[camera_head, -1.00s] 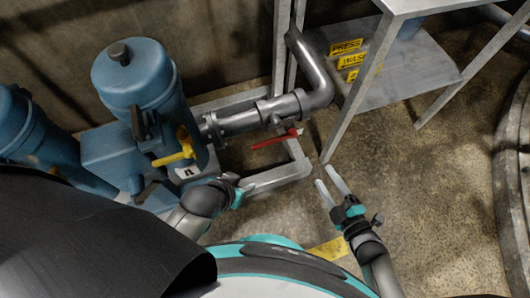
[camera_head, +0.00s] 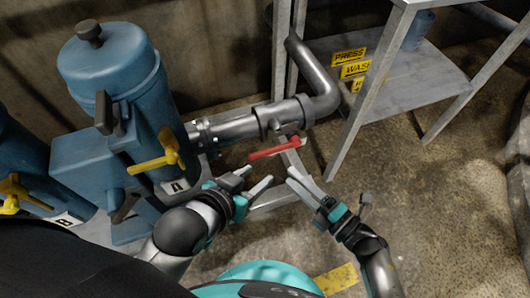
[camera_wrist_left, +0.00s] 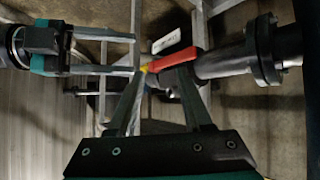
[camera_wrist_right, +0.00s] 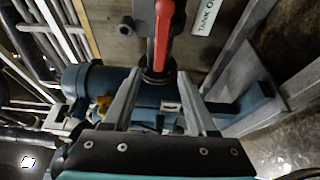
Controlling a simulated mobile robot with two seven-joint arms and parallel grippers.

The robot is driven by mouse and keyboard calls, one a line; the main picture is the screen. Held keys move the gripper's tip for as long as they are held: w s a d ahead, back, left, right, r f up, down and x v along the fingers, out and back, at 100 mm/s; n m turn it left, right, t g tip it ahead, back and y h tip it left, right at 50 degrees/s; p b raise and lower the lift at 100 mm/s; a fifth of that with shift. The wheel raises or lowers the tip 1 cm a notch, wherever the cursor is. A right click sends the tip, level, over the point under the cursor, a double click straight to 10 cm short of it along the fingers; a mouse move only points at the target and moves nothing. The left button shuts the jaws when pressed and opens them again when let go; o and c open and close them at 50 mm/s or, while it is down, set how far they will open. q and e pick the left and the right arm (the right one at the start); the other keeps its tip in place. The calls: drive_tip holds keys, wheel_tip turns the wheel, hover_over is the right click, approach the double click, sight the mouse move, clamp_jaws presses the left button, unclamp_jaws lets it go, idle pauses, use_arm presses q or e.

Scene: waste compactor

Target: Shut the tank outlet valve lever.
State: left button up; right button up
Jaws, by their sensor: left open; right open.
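The red valve lever (camera_head: 275,150) sits below the grey outlet pipe (camera_head: 235,127), running roughly parallel to it in the head view. My left gripper (camera_head: 259,177) is open and empty just below the lever. In the left wrist view the lever (camera_wrist_left: 180,65) shows beyond the fingertips, toward the right finger. My right gripper (camera_head: 291,177) is open and empty, below the lever's right end and close to the left gripper. In the right wrist view the lever (camera_wrist_right: 166,30) shows ahead of the open fingers. Neither gripper visibly grips it.
A blue pump (camera_head: 115,70) with a yellow lever (camera_head: 158,160) stands at the left; another yellow lever (camera_head: 20,193) is beside it. A metal frame table (camera_head: 430,95) stands at the back right. A white "TANK O…" label (camera_wrist_right: 206,15) is near the lever. Floor at right is clear.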

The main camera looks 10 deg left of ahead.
sight(267, 154)
drive_tip(key=b+x, duration=0.1)
drive_tip(key=x, duration=0.5)
drive_tip(key=shift+b, duration=0.35)
drive_tip(key=shift+b+x, duration=0.5)
drive_tip(key=shift+x, duration=1.05)
use_arm(q)
drive_tip(key=shift+s+d+r+n+t+h+b, duration=0.15)
drive_tip(key=shift+d+r+t+h, duration=0.35)
drive_tip(key=shift+d+t, duration=0.45)
drive_tip(key=shift+d+r+n+t+h+b, duration=0.1)
drive_tip(key=shift+d+r+t+h, duration=0.45)
drive_tip(key=shift+t, duration=0.55)
drive_tip(key=shift+s+d+r+n+t+h+b, duration=0.15)
drive_tip(key=shift+d+r+t+h, duration=0.35)
drive_tip(key=shift+d+t, duration=0.45)
use_arm(e)
drive_tip(key=shift+x, duration=0.85)
use_arm(q)
drive_tip(key=shift+a, duration=0.1)
use_arm(e)
drive_tip(key=shift+w, duration=0.1)
use_arm(q)
drive_tip(key=shift+w, duration=0.1)
use_arm(e)
clamp_jaws()
